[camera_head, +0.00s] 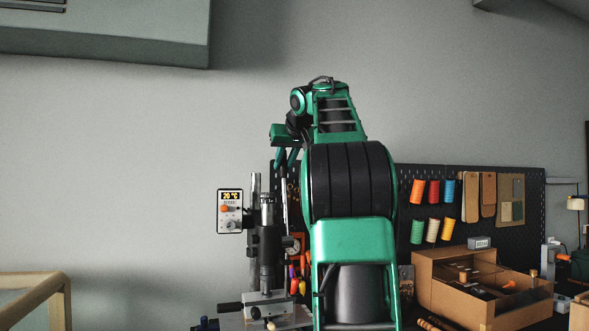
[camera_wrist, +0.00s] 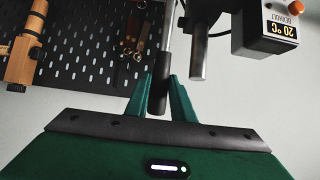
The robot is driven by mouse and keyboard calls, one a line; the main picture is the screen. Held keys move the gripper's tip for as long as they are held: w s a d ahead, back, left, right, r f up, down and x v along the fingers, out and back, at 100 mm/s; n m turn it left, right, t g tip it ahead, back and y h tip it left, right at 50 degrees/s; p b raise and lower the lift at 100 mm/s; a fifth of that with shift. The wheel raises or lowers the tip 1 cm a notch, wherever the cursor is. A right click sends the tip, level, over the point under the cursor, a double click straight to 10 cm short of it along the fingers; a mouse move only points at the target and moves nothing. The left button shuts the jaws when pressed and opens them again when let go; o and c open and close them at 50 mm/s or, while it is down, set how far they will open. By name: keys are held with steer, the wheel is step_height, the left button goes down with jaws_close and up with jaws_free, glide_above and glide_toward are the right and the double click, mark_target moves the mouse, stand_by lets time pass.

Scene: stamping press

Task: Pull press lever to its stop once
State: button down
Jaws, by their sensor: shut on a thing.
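The stamping press (camera_head: 266,245) stands in front of the wall, left of my arm in the head view. Its lever has a thin metal rod and a black grip (camera_wrist: 160,88). My gripper (camera_wrist: 162,82) is shut on that grip, with one green finger on each side of it. In the head view my gripper (camera_head: 285,157) is high beside the press, and a thin pale rod (camera_head: 284,190) runs up towards it. The lever's pivot is hidden from the wrist view, and my arm covers part of the press's right side in the head view.
A metal column (camera_wrist: 199,50) stands close to the right of the lever. A control box (camera_head: 230,211) with a lit display is at the press's left. A pegboard (camera_head: 405,215) with thread spools is behind. A cardboard organiser (camera_head: 455,290) sits at right.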

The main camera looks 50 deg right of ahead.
steer(key=s+a, duration=0.4)
steer(key=s, duration=0.2)
steer(key=shift+r, duration=0.15)
steer(key=shift+s+a, duration=0.1)
steer(key=s+a+f, duration=0.2)
steer(key=s+a, duration=0.1)
steer(key=s, duration=0.3)
steer(key=shift+s+a, duration=0.15)
steer(key=shift+a, duration=0.2)
steer(key=shift+r, duration=0.1)
steer(key=shift+s+a+f, duration=0.25)
steer(key=shift+s+f, duration=0.1)
steer(key=shift+f, duration=0.05)
stand_by(0.4)
steer(key=shift+w+d, duration=0.1)
